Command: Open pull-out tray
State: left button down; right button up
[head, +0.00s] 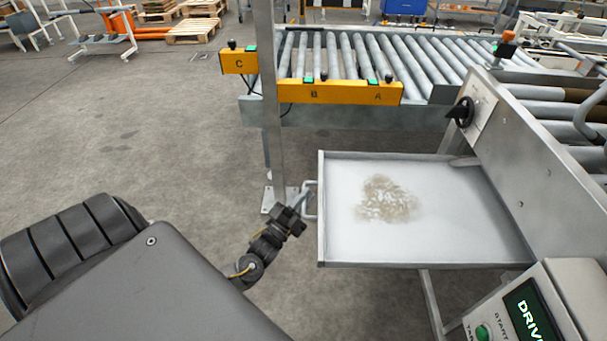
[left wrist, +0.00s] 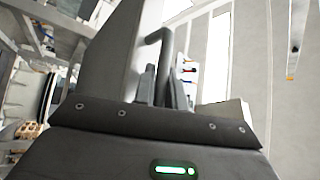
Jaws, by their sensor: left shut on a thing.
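The pull-out tray (head: 460,235) is a flat metal tray with a low rim, and it sticks out to the left from under the roller conveyor frame. A patch of pale debris (head: 387,199) lies on its floor. The tray's handle (head: 308,190) is a small metal loop on its left rim. My left gripper (head: 299,210) is at this handle, shut on it. In the left wrist view the handle (left wrist: 158,38) runs down to my gripper's fingers (left wrist: 165,88). The fingers partly hide the handle there. My right gripper is not in view.
A metal post (head: 268,100) stands just behind my gripper. A yellow panel (head: 340,92) marked B and A fronts the rear roller conveyor (head: 365,55). A control box (head: 530,300) stands at the lower right.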

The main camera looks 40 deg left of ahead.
pick_arm(q)
jog(key=c, duration=1.8)
grip_release()
jog(key=shift+d+f, duration=0.15)
jog(key=shift+o, duration=0.4)
